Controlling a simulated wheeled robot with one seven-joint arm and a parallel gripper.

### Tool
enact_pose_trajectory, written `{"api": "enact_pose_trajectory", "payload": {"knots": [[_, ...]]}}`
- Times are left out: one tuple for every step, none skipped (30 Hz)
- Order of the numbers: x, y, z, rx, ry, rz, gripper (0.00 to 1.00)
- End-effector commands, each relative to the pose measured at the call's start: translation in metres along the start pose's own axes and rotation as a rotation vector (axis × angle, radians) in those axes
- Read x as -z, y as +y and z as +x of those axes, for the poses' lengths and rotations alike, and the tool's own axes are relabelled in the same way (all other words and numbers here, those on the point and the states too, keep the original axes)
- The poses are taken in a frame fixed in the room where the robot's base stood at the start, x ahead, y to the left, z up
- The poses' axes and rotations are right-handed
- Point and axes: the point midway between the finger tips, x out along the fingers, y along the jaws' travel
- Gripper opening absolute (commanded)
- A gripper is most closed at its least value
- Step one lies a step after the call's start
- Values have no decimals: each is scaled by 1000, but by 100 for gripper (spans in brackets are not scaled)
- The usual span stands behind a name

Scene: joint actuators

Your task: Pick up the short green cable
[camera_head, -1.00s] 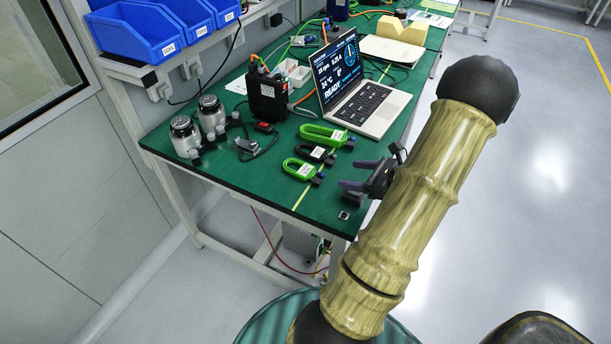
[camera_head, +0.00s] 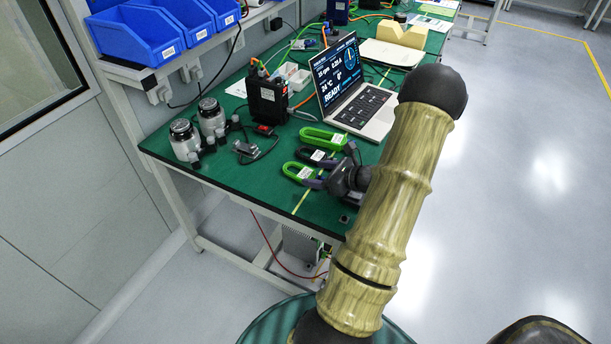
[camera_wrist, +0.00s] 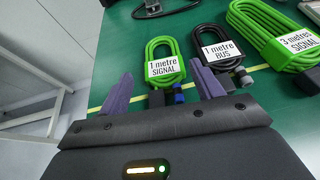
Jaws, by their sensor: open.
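The short green cable (camera_wrist: 163,54) is a small coiled loop labelled "1 metre SIGNAL", lying on the green table. In the wrist view it is ahead of my gripper (camera_wrist: 163,93), roughly between the two purple fingers, with its dark and blue plug end nearest the jaws. In the head view the same cable (camera_head: 297,171) lies just left of my gripper (camera_head: 318,172), whose fingers are partly hidden. My gripper is open and empty. A black coil labelled "1 metre BUS" (camera_wrist: 214,46) lies right of it, and a longer green coil labelled "3 metres SIGNAL" (camera_wrist: 275,36) lies further right.
A laptop (camera_head: 352,93) and a black device box (camera_head: 267,98) stand behind the cables. Two motors (camera_head: 197,129) stand at the left. A small connector with a lead (camera_head: 247,148) lies nearby. The table's front edge is close to the cables.

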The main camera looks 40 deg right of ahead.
Motion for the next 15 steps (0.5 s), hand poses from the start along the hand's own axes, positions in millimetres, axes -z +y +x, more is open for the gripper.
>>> {"api": "enact_pose_trajectory", "payload": {"knots": [[0,0,3,-1,0,0,66],[0,0,4,0,0,0,66],[0,0,4,0,0,0,66],[0,0,4,0,0,0,66],[0,0,4,1,0,0,66],[0,0,3,1,0,0,66],[0,0,3,1,0,0,66],[0,0,3,1,0,0,66],[0,0,3,1,0,0,66],[0,0,4,0,0,0,66],[0,0,4,0,0,0,66],[0,0,6,0,0,0,66],[0,0,9,0,0,0,66],[0,-1,12,-1,-1,0,66],[1,-1,17,-2,0,0,66]]}}
